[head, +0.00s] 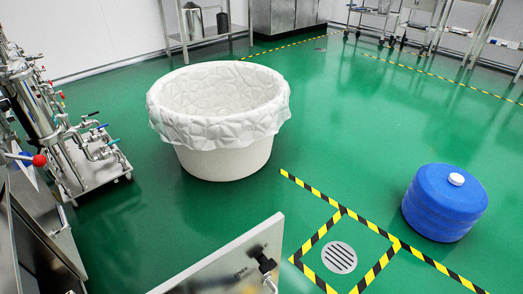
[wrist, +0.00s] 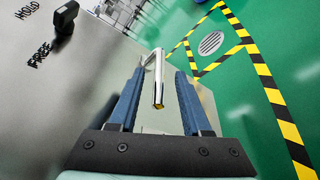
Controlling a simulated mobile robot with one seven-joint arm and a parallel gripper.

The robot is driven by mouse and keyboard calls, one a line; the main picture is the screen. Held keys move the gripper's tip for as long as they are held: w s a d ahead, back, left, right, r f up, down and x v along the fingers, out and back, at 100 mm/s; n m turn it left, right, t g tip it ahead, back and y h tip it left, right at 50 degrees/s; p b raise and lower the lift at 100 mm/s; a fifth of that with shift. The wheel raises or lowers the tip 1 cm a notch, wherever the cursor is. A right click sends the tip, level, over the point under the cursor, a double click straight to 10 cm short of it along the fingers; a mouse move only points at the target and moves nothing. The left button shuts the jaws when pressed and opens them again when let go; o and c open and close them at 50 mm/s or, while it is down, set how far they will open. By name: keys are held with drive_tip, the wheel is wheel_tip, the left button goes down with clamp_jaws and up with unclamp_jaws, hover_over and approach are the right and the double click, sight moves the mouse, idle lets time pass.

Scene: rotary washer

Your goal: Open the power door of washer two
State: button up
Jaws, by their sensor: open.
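A grey metal panel, which looks like the washer's power door (head: 222,268), stands at the bottom of the head view with a black knob (head: 262,258) near its right edge. In the wrist view the panel face (wrist: 45,110) carries the black knob (wrist: 66,17) beside the words HOLD and FREE. A bent metal handle (wrist: 157,85) sticks out from the panel. My gripper (wrist: 161,72) is open, with its blue fingers on either side of the handle and gaps showing. My gripper is not seen in the head view. The washer's number is not visible.
A white lined tub (head: 222,150) stands on the green floor beyond the panel. A blue drum (head: 445,205) is at the right, near yellow-black floor tape and a round drain (head: 339,257). Steel piping equipment (head: 60,130) is at the left.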

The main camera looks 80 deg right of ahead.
drive_tip(key=p+v, duration=0.1)
drive_tip(key=v, duration=0.7)
drive_tip(key=shift+a+p, duration=0.3)
drive_tip(key=shift+w, duration=0.15)
